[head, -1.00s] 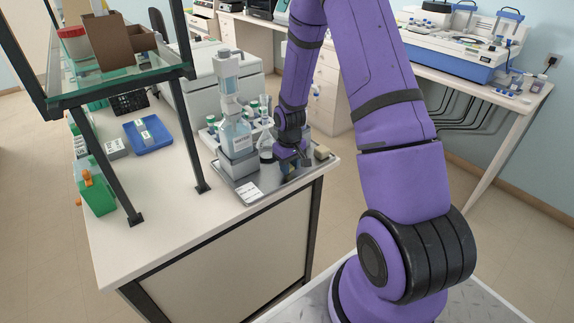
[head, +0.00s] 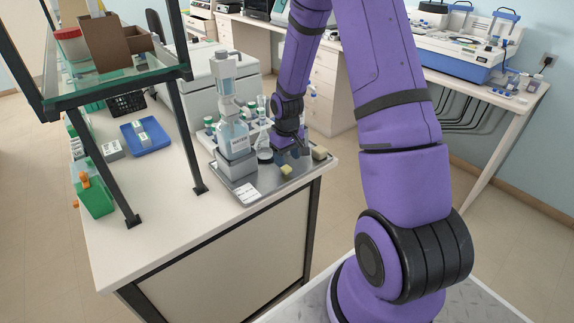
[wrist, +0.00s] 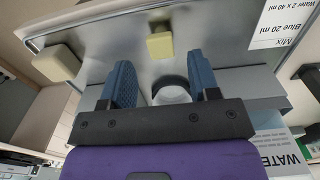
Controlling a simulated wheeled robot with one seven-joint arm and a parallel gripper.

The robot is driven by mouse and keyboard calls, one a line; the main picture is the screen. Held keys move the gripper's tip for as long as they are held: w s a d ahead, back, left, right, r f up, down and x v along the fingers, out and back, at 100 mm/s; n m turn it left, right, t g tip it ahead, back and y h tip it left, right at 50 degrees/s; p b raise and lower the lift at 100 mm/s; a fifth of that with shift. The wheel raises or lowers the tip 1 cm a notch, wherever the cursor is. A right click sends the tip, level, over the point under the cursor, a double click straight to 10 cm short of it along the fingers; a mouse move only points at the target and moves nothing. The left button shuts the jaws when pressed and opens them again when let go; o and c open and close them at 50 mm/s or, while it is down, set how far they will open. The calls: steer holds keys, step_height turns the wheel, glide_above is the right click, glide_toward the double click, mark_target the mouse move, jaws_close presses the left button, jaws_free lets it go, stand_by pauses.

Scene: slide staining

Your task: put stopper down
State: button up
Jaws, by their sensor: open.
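A pale yellow stopper (head: 286,169) rests on the metal tray (head: 262,190) near its front edge. In the wrist view the stopper (wrist: 160,42) lies just beyond my fingertips, apart from both. My gripper (head: 291,154) is open and empty, low over the right part of the tray. In the wrist view its two blue fingers (wrist: 159,66) stand wide apart. A clear glass flask (head: 264,152) stands to the left of my gripper; its round shape (wrist: 171,93) shows between the fingers in the wrist view.
A tan block (head: 319,153) sits at the tray's right corner. A bottle labelled water (head: 235,135) stands left of the flask by a grey stand (head: 237,164). A printed card (head: 248,192) lies at the tray's front. A blue tray (head: 147,137) is farther left.

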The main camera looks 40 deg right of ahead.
step_height(320, 180, up, 8)
step_height(320, 180, up, 9)
steer(key=t, duration=0.1)
glide_above(287, 168)
steer(key=s+a, duration=0.3)
steer(key=s+a+r+t, duration=0.1)
steer(key=s+a+r, duration=0.45)
steer(key=r, duration=0.45)
steer(key=s+a+r+t, duration=0.1)
steer(key=s+r, duration=0.3)
steer(key=s, duration=0.5)
steer(key=s+a+r+t, duration=0.2)
steer(key=s+a+r, duration=0.1)
steer(key=s, duration=0.6)
steer(key=shift+a+r, duration=0.35)
steer(key=shift+r, duration=0.35)
steer(key=shift+w+r, duration=0.1)
steer(key=shift+w, duration=0.1)
